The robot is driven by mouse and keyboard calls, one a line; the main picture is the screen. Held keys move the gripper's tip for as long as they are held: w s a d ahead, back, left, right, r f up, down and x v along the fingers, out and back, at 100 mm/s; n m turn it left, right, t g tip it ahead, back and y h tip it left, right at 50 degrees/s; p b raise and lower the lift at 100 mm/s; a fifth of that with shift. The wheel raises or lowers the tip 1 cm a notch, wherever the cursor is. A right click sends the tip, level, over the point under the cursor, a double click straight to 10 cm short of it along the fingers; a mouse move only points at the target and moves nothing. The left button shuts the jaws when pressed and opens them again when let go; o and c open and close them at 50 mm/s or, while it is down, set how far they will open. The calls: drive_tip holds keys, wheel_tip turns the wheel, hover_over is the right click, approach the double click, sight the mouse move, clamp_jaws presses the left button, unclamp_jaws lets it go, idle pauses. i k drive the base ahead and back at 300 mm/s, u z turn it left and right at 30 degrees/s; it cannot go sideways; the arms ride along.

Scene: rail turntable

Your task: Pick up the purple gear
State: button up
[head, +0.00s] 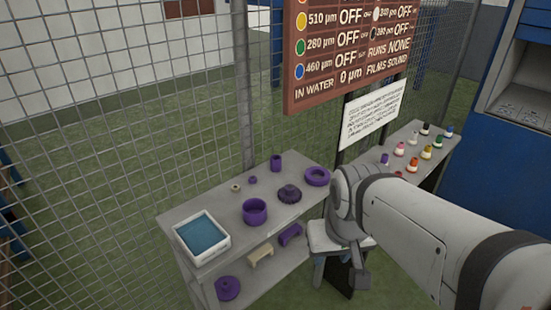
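Several purple things are on the grey shelf unit (215,262). A dark purple, toothed-looking round piece (290,194) sits on the top, right of a purple open cup (255,211). A purple disc with a raised hub (228,288) is on the lower shelf. Which of these is the gear I cannot tell for sure at this size. My arm reaches in from the right, and its end hangs right of the shelf unit, apart from the purple pieces. My gripper (359,278) is small and partly hidden by my wrist; its fingers cannot be made out.
A white tray of blue liquid (202,238) stands at the top's left end. A purple ring (317,176), a purple cylinder (276,163) and a beige bridge-shaped piece (261,254) are nearby. Wire fence (120,130) stands behind; a sign (345,50) hangs above.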

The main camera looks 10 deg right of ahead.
sight(290, 194)
drive_tip(key=u, duration=0.05)
drive_tip(key=i, duration=1)
drive_tip(key=z, duration=0.05)
